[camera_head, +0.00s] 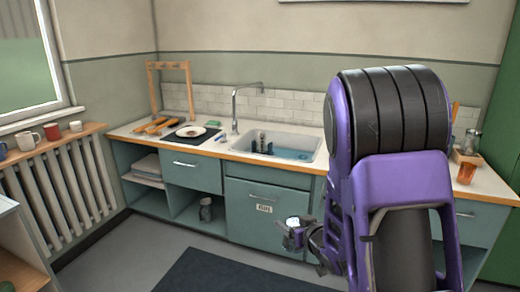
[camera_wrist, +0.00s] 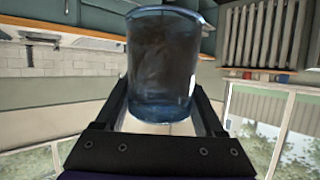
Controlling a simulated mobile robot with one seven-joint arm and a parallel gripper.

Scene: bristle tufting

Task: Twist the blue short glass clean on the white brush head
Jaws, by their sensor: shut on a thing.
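A short, clear blue glass (camera_wrist: 160,65) fills the middle of the wrist view, between the two dark fingers of my gripper (camera_wrist: 165,118). My gripper is shut on it. In the head view my gripper (camera_head: 298,238) is low in front of the counter, well short of the sink, and the glass (camera_head: 293,222) shows there as a small pale shape. The sink (camera_head: 308,147) holds bluish water. Small upright dark and pale shapes (camera_head: 262,142) stand in its left part; they look like brushes, but I cannot tell which is the white brush head.
A tap (camera_head: 236,110) rises behind the sink. A plate on a dark mat (camera_head: 190,135) lies left of it, near a wooden rack (camera_head: 171,85). An orange cup (camera_head: 466,173) stands on the right counter. Mugs (camera_head: 52,132) stand on the left sill. My arm hides the counter's middle right.

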